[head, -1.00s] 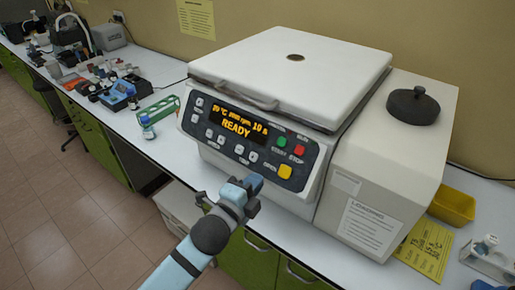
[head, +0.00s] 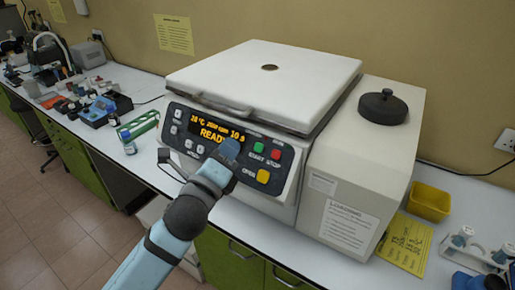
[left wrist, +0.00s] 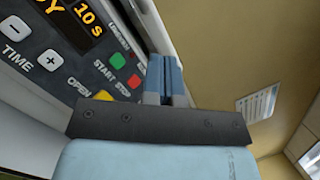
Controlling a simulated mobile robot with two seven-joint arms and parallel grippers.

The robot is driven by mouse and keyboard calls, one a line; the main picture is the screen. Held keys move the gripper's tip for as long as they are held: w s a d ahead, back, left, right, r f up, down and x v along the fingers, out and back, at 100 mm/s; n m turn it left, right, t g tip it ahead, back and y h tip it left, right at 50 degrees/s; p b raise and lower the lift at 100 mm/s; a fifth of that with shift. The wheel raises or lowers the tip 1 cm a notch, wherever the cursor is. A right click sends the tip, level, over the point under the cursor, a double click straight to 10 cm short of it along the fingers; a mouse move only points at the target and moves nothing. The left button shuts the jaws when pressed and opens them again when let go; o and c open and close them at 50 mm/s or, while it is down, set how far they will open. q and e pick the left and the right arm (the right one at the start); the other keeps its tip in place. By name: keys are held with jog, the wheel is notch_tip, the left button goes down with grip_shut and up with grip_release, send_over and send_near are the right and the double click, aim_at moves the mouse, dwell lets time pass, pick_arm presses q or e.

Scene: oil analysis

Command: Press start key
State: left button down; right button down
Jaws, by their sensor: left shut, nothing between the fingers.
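The machine's control panel (head: 222,142) has a lit display reading READY in amber. The green START key (head: 258,147) sits on its right part, beside the red STOP key (head: 274,154) and above the yellow OPEN key (head: 263,176). My left gripper (head: 229,150) is shut and empty, in front of the panel, left of the START key in the head view, and covers the end of READY. In the left wrist view, its fingers (left wrist: 164,80) show right of the green START key (left wrist: 118,59), which is uncovered. I cannot tell whether the fingertips touch the panel.
The machine's white lid (head: 265,85) is down. A black knob (head: 382,107) is on its right housing. A green rack (head: 140,126) and a small bottle (head: 128,143) stand left; a yellow tray (head: 429,202) stands right. A dark blue thing is cut off at bottom right.

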aim_at(259, 147)
pick_arm(q)
jog(key=w+d+f+b, duration=0.2)
jog(key=w+f+b, duration=0.1)
jog(key=w+d+f+b, duration=0.1)
jog(key=w+d, duration=0.1)
jog(key=shift+w+f, duration=0.15)
jog(key=shift+w+b, duration=0.15)
jog(key=shift+b, duration=0.15)
dwell(1.0)
jog(key=shift+d+f, duration=0.1)
dwell(0.8)
jog(key=shift+w+d+f, duration=0.15)
jog(key=shift+w+f, duration=0.05)
jog(key=shift+w, duration=0.1)
